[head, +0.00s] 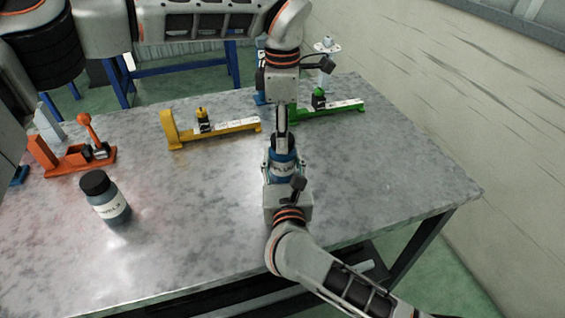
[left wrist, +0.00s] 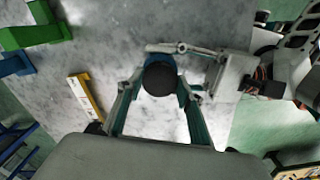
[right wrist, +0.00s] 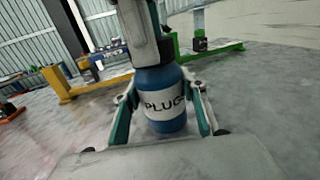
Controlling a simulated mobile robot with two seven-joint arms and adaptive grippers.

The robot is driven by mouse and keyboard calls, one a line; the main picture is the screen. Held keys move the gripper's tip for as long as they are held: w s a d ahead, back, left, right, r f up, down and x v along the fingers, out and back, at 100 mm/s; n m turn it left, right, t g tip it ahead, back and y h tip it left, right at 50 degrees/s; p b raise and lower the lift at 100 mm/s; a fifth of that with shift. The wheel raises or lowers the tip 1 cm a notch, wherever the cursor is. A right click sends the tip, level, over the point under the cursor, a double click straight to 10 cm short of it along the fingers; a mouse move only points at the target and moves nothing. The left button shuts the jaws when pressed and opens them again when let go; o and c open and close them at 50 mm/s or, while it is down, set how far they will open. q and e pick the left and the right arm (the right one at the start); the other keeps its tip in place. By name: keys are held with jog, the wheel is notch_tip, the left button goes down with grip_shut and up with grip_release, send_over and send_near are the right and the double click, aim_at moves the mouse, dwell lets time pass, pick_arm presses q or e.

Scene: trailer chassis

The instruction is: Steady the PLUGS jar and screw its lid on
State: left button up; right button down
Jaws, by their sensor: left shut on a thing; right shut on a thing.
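The PLUGS jar (head: 284,176) is blue with a white label and stands upright on the table. It fills the middle of the right wrist view (right wrist: 165,117), its label facing that camera. My right gripper (head: 285,168) is shut around the jar's body, one finger on each side. My left gripper (head: 282,138) points straight down from above and is shut on the black lid (left wrist: 160,79) at the jar's top. The left fingers hide part of the lid, so I cannot tell how far it is threaded.
A second dark jar with a black lid (head: 105,197) stands at the left. Orange (head: 72,157), yellow (head: 213,131) and green (head: 325,111) fixtures lie along the back. The table (head: 400,180) is clear to the right.

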pick_arm(q)
jog(key=m, duration=0.3)
jog(key=o, duration=1.3)
jog(key=shift+o, duration=0.2)
notch_tip(320, 180, up, 12)
pick_arm(e)
jog(key=c, duration=1.1)
grip_release()
